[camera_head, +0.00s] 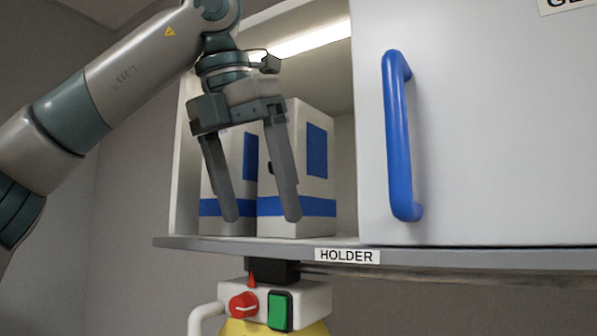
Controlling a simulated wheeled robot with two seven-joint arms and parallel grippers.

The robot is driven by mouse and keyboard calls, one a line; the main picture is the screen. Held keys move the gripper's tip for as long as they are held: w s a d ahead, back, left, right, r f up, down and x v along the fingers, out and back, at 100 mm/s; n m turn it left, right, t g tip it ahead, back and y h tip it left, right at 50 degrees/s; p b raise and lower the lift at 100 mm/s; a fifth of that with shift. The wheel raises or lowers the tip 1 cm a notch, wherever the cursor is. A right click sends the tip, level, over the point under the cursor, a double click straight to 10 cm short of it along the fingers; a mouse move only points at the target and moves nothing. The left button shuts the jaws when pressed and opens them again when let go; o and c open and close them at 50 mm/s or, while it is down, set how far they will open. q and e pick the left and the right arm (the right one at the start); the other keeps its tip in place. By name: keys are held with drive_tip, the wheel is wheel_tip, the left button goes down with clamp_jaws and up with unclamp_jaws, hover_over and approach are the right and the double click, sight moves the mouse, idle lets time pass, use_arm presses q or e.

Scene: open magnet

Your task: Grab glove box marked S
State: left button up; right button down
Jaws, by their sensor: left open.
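Two white boxes with blue bands stand upright side by side in the open left part of a cabinet. The right box (312,190) has a blue rectangle on its side. The left box (215,178) is partly hidden behind my gripper. No S mark can be read on either. My left gripper (262,219) is open, pointing down, with its fingers in front of the two boxes. One finger overlaps the left box and the other overlaps the right box. I cannot tell whether the fingers touch them. My right gripper is not in view.
A white cabinet door (480,150) with a blue handle (398,140) covers the right side. The shelf edge (200,246) carries a HOLDER label (347,256). Below hangs a white control box (318,295) with a red knob (243,305) and a green switch (280,310).

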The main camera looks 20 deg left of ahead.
sight(275, 197)
use_arm(q)
drive_tip(key=w+p, duration=0.1)
drive_tip(key=w, duration=0.1)
drive_tip(key=w+d, duration=0.1)
drive_tip(key=w, duration=0.1)
drive_tip(key=shift+w+p, duration=0.25)
drive_tip(key=shift+p, duration=0.1)
drive_tip(key=shift+w+f, duration=0.2)
drive_tip(key=shift+f, duration=0.3)
drive_tip(key=shift+s+a+f, duration=0.1)
drive_tip(key=shift+s, duration=0.1)
drive_tip(key=shift+f, duration=0.25)
drive_tip(key=shift+c, duration=0.7)
drive_tip(key=c, duration=1.3)
